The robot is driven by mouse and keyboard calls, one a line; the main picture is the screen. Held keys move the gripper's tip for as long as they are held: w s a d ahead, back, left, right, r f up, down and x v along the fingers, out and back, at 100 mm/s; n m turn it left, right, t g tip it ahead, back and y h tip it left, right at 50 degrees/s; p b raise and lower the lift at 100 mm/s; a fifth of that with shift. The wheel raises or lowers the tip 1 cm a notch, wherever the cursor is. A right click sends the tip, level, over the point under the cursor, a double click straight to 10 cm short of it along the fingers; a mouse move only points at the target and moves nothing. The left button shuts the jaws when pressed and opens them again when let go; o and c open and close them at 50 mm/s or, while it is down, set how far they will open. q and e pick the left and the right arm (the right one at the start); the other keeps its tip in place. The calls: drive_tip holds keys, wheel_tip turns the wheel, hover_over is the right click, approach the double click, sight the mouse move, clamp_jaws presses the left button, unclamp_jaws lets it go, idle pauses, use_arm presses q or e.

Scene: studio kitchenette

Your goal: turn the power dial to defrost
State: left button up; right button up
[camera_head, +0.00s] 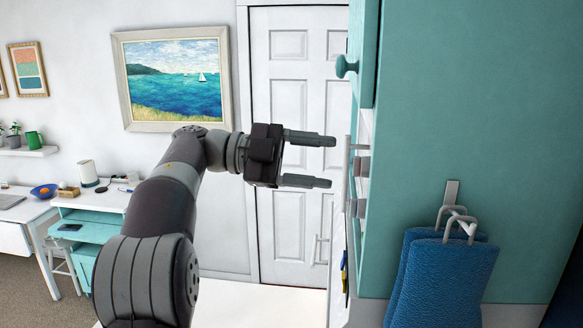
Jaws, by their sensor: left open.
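An appliance front is seen almost edge-on at the left edge of the teal cabinet. My right gripper is not in view.
The teal cabinet (470,110) fills the right side, with a round door knob (346,66) above the appliance. Blue towels (440,280) hang on its side from a hook. A white door (290,230) stands behind my gripper. A desk (95,198) is at far left.

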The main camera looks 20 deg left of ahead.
use_arm(q)
drive_tip(key=v, duration=0.7)
drive_tip(key=shift+a+b, duration=0.3)
drive_tip(key=shift+b, duration=0.05)
